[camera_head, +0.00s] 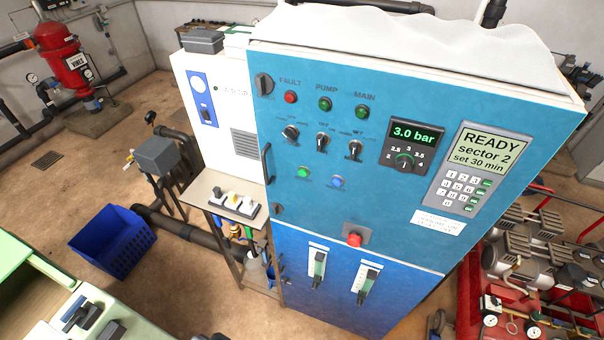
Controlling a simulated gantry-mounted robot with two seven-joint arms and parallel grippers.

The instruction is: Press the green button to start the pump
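The green button (303,172) is a small round bright green push button on the front of the blue control cabinet (400,212). It sits below the row of black selector knobs, just left of a blue button (337,182). Nothing covers it. The cabinet also has green round lamps under the PUMP label (325,104) and the MAIN label (362,112), and a red one under FAULT (290,97). The pressure display (402,133) reads 3.0 bar. The keypad screen (483,148) reads READY, sector 2, set 30 min. I can make out neither gripper in the picture.
A red mushroom button (354,239) sits low on the panel, above two lever switches. A small shelf (217,188) and a blue crate (116,240) stand to the left. Red-framed pump equipment (540,255) is at right. Small dark shapes at the bottom edge are unclear.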

